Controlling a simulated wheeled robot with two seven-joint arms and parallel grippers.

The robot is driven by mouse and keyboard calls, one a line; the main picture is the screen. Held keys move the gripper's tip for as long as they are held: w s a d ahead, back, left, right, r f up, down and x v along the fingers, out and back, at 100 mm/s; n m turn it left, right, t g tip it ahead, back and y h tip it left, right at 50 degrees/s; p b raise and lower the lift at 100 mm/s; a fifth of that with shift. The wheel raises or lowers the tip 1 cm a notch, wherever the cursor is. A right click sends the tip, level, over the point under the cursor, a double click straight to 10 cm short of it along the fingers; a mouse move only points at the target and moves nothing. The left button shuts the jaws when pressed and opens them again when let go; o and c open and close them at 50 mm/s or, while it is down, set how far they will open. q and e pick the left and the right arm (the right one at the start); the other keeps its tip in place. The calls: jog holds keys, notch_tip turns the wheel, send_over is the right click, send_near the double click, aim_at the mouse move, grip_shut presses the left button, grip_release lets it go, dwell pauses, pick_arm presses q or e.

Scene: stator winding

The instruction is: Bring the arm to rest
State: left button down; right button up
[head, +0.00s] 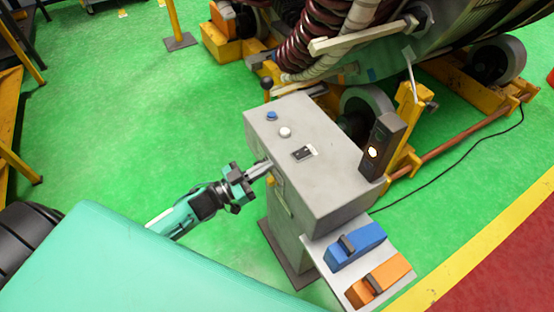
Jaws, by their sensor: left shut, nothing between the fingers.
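My left arm comes in from the lower left in the head view. Its gripper (262,170) is shut, with nothing seen between its fingers. The fingertips are at the left side of a grey control console (335,175); I cannot tell whether they touch it. My right gripper is not in view.
The console top carries a blue button (272,115), a white button (285,132) and a small switch plate (304,153). A lit dark box (381,147) stands at its right edge. A blue tool (354,246) and an orange tool (378,281) lie on a side shelf. Green floor is open at left.

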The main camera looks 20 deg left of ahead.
pick_arm(q)
jog(key=shift+s+a+f, duration=0.3)
jog(key=shift+s+a, duration=0.1)
jog(key=shift+s, duration=0.15)
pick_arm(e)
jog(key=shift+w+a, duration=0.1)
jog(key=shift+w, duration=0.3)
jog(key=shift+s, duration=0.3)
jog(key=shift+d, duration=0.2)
